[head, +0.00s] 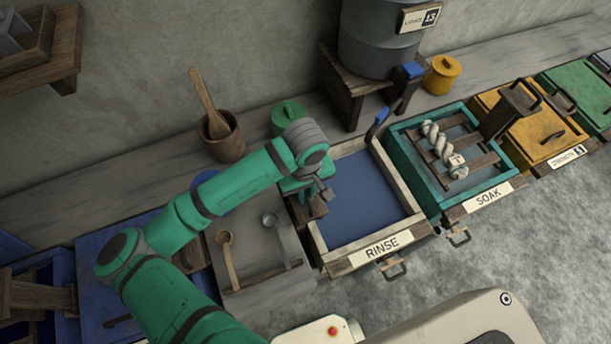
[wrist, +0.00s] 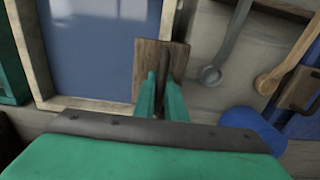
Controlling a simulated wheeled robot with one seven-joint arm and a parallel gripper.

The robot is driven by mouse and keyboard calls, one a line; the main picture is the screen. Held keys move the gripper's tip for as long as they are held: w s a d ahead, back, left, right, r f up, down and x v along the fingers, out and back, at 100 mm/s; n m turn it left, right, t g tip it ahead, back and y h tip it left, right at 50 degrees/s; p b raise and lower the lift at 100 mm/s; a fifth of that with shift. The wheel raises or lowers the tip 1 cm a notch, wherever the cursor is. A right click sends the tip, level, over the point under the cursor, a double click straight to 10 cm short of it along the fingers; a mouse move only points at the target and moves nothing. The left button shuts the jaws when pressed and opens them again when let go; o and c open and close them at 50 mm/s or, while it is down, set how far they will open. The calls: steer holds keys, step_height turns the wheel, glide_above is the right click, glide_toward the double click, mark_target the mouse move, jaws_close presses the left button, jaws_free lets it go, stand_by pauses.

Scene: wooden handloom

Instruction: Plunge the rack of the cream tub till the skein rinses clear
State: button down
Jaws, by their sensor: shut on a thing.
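The cream tub (head: 341,254), labelled RINSE, holds flat blue water; it also shows in the wrist view (wrist: 40,68). No rack or skein shows in that water. A pale twisted skein (head: 437,143) lies on the wooden slats of a rack (head: 471,161) in the teal SOAK tub (head: 432,191), to the right. My gripper (wrist: 164,82) is shut on a dark handle (wrist: 166,62) on a small wooden board (wrist: 147,62), at the cream tub's left side in the head view. Whether this board belongs to the cream tub's rack I cannot tell.
Two ladles (head: 226,258) lie on a grey board left of the cream tub. A wooden mortar (head: 222,140) and green pot (head: 288,116) stand behind. A grey barrel (head: 379,38) sits on a wooden stand at the back. A yellow lidded tub (head: 532,130) stands farther right.

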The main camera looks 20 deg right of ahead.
steer(key=shift+r, duration=5.1)
steer(key=c, duration=0.6)
jaws_free()
steer(key=shift+o, duration=0.2)
step_height(320, 180, up, 7)
